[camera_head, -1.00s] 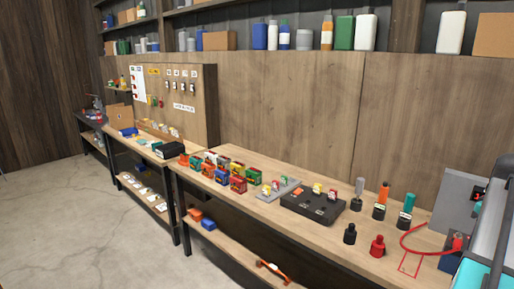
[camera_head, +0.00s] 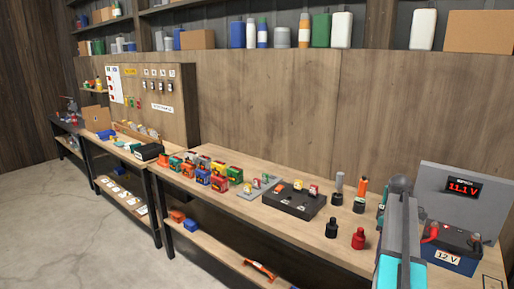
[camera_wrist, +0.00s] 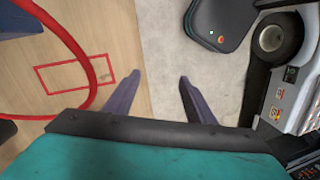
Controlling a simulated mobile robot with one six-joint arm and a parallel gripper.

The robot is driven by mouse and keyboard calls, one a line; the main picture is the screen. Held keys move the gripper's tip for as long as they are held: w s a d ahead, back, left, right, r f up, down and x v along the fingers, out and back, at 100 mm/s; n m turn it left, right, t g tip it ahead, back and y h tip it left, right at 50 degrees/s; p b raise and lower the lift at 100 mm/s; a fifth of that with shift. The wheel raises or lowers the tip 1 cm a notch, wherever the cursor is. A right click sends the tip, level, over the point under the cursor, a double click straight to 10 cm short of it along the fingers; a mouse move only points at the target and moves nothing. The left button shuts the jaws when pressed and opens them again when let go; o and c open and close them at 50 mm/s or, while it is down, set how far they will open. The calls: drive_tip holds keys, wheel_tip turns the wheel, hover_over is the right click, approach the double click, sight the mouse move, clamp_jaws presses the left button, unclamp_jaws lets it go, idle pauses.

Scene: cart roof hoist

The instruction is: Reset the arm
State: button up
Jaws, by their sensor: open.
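My gripper (camera_wrist: 160,88) shows in the wrist view with its two dark fingers apart and nothing between them. It is over the edge of the wooden bench, with bench top on the left and pale floor on the right. In the head view my grey and teal arm (camera_head: 402,235) reaches up at the right, in front of the bench; the gripper's fingertips cannot be made out there.
The long bench (camera_head: 225,205) carries several coloured boxes (camera_head: 219,182), a black tray (camera_head: 295,200), black and red bottles (camera_head: 358,238) and a 12 V battery (camera_head: 450,250) beside an 11.1 V display (camera_head: 463,188). A red cable (camera_wrist: 75,45) and red outline (camera_wrist: 50,82) lie left of my fingers.

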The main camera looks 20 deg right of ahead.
drive_tip(key=a+f+n+g+b, duration=0.2)
drive_tip(key=a+f+n+g, duration=0.15)
drive_tip(key=a+f, duration=2.45)
drive_tip(key=s+a+f+m, duration=0.3)
drive_tip(key=s+a+f, duration=0.6)
drive_tip(key=s+f, duration=0.1)
drive_tip(key=s+a+f+m+h+b, duration=0.1)
drive_tip(key=s+a+f+m, duration=0.3)
drive_tip(key=s+a+f, duration=0.5)
drive_tip(key=shift+s+f+g+h, duration=0.35)
drive_tip(key=shift+s+f, duration=0.65)
drive_tip(key=shift+s, duration=1.3)
drive_tip(key=shift+m, duration=0.25)
drive_tip(key=shift+c, duration=0.3)
